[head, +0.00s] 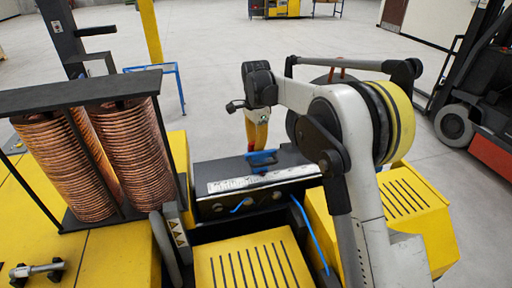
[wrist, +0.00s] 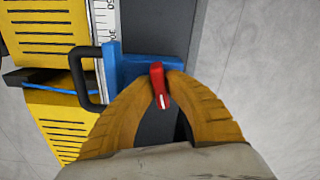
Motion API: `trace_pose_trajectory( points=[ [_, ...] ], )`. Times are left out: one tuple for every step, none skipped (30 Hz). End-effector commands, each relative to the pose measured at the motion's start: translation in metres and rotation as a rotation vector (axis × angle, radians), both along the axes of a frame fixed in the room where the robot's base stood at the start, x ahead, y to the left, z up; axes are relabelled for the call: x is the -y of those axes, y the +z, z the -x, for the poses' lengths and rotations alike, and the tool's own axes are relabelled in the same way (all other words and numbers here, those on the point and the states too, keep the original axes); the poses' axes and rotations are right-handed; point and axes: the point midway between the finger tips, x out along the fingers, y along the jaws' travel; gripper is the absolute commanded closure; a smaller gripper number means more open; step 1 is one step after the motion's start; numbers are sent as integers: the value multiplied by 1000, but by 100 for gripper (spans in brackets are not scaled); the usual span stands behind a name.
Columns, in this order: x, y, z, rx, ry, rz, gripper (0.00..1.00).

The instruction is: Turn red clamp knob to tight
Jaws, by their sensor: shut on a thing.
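The red clamp knob (wrist: 159,86) is in the middle of the wrist view, at the edge of a blue clamp block (wrist: 125,66). It is a narrow lever with a white mark near its lower end. My gripper (wrist: 158,80) has its two orange-yellow fingers closed around the knob's upper part, one on each side. The blue clamp (head: 262,158) shows on top of that rail. A little red shows at the fingertips there, but the knob is mostly hidden.
A black handle (wrist: 88,76) sticks out left of the clamp. A white scale (head: 240,182) runs along the rail. Copper coils (head: 125,150) stand in a black frame at left. Yellow slotted housings (head: 250,262) lie in front. A forklift (head: 470,110) stands at right.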

Motion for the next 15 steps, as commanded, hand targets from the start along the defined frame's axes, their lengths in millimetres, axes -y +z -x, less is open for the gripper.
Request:
trace_pose_trajectory(
  points=[
    [0, -1, 0, -1, -34, 0, 100],
    [0, -1, 0, -1, -57, 0, 100],
    [0, -1, 0, -1, -84, 0, 100],
    [0, -1, 0, -1, -103, 0, 100],
    [0, -1, 0, -1, -122, 0, 100],
    [0, -1, 0, -1, -145, 0, 100],
    [0, -1, 0, -1, -160, 0, 100],
    [0, -1, 0, -1, -176, 0, 100],
    [0, -1, 0, -1, -193, 0, 100],
    [0, -1, 0, -1, -206, 0, 100],
    [0, -1, 0, -1, -216, 0, 100],
    [0, -1, 0, -1, -230, 0, 100],
    [0, -1, 0, -1, -238, 0, 100],
    [0, -1, 0, -1, -245, 0, 100],
    [0, -1, 0, -1, -254, 0, 100]
  ],
)
